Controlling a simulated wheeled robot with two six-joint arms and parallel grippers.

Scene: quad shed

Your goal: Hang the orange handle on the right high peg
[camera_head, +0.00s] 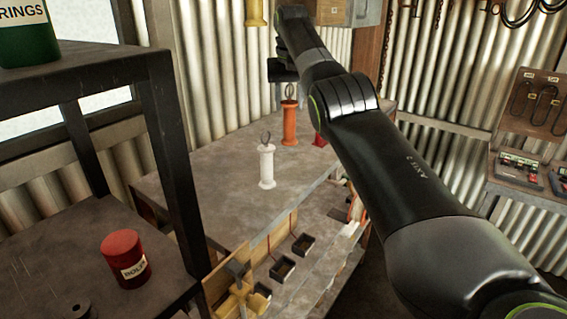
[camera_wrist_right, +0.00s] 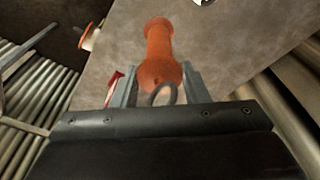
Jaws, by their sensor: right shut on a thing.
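The orange handle (camera_head: 289,126) is upright at the far part of the workbench, with its metal ring at the top. My right gripper (camera_head: 288,84) reaches it from above. In the right wrist view the gripper (camera_wrist_right: 160,92) is shut at the ring end of the orange handle (camera_wrist_right: 158,48), with a finger on either side. I cannot tell whether the handle's base touches the bench. The right high peg cannot be made out; my right arm covers part of the back wall. My left gripper is out of view.
A white handle (camera_head: 267,167) stands on the bench (camera_head: 215,178) in front of the orange one. A yellow handle (camera_head: 256,13) shows at the top edge. A red object (camera_head: 320,140) is right of the orange handle. A dark shelf frame (camera_head: 172,150) with a red can (camera_head: 124,258) stands at left.

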